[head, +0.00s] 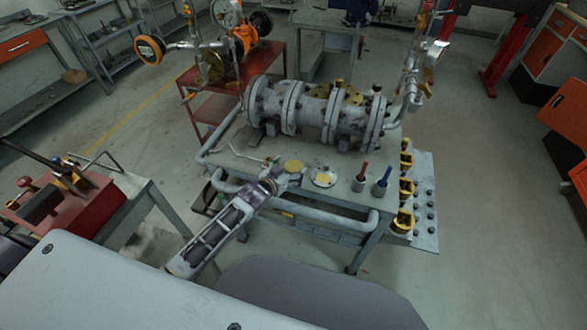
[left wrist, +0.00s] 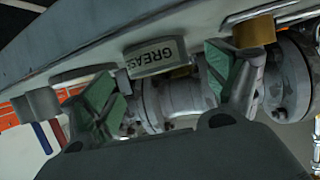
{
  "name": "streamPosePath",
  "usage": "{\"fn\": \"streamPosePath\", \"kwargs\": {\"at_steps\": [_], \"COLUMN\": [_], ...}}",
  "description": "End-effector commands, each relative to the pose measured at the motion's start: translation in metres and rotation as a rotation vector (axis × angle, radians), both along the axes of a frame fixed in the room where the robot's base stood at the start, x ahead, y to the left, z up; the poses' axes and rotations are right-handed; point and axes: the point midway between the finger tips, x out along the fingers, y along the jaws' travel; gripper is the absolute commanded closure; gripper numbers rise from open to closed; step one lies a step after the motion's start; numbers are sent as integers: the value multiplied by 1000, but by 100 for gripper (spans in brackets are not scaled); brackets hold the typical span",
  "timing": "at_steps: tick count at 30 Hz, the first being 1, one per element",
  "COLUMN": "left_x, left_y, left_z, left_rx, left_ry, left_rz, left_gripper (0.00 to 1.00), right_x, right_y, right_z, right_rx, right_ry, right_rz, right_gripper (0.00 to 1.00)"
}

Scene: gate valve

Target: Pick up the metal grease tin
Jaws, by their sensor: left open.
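The metal grease tin (left wrist: 155,56) shows in the left wrist view with a dark-lettered "GREASE" label on its side. It stands on the workbench top, which appears at the top of that picture. In the head view a round tin with a yellowish top (head: 293,166) stands at the bench's front edge and seems to be the same tin. My left gripper (head: 281,179) reaches it from the front. In the left wrist view my left gripper (left wrist: 163,78) is open, with green-padded fingers either side of the tin and visible gaps. My right gripper is not in view.
The grey gate valve (head: 320,112) lies behind the tin on the workbench (head: 225,140). A pale round disc (head: 324,179) and two cups with red (head: 361,180) and blue (head: 381,186) handles stand to the right. A thin tool (head: 247,155) lies left of the tin.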

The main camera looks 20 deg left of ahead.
Motion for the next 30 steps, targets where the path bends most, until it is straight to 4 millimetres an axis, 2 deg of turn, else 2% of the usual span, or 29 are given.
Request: {"fn": "streamPosePath", "kwargs": {"at_steps": [9, 24, 30], "left_x": [17, 17, 17], "left_y": [-5, -5, -5], "left_z": [-7, -8, -8], "left_rx": [1, 1, 1], "left_ry": [1, 1, 1], "left_rz": [0, -1, -1], "left_gripper": [12, 12, 38], "right_x": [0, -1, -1], "right_y": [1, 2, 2], "right_z": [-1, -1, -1], "right_rx": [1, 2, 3], "right_ry": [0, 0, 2], "right_rz": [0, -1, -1], "right_gripper": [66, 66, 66]}}
